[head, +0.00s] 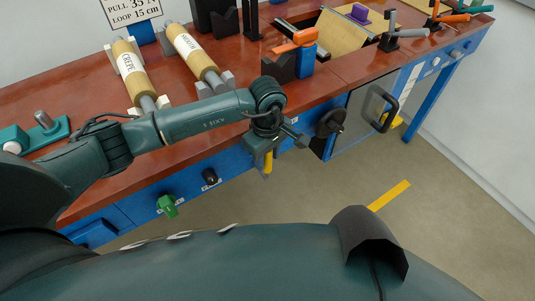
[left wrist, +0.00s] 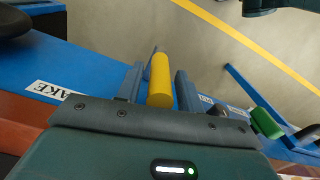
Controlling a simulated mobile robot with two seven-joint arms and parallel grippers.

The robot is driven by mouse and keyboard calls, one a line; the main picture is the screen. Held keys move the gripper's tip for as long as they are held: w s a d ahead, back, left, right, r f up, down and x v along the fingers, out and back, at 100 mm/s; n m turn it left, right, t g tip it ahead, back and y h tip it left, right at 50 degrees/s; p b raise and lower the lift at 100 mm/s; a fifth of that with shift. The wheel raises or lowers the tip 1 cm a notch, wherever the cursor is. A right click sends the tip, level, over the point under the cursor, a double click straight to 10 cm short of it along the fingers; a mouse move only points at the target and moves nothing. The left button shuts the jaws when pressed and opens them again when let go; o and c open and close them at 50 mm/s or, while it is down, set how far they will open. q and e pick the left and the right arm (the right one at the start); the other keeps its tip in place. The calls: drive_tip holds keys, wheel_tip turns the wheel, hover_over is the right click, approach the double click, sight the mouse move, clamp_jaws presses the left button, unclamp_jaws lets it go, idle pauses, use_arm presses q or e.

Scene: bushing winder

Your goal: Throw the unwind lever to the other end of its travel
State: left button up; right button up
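A lever with a yellow grip (head: 268,163) hangs at the blue front of the bench, just below my left gripper (head: 277,142). In the left wrist view the yellow grip (left wrist: 160,80) stands between the two fingers of my left gripper (left wrist: 160,88). A narrow gap shows on each side of the grip, so the fingers look open around it, not clamped. The lever's root is hidden by the gripper, and its label cannot be read fully. A label ending in "AKE" (left wrist: 53,90) is on the panel to the left. My right gripper is not in view.
On the blue front are a green knob (head: 167,205), a black knob (head: 210,177) and a black round handwheel (head: 330,122). A grey door with a black handle (head: 381,110) is at right. Rolls (head: 193,52) lie on the red benchtop (head: 85,87). The floor in front is clear.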

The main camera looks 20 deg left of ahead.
use_arm(q)
clamp_jaws()
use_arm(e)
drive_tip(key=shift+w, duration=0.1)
use_arm(q)
drive_tip(key=shift+w, duration=0.1)
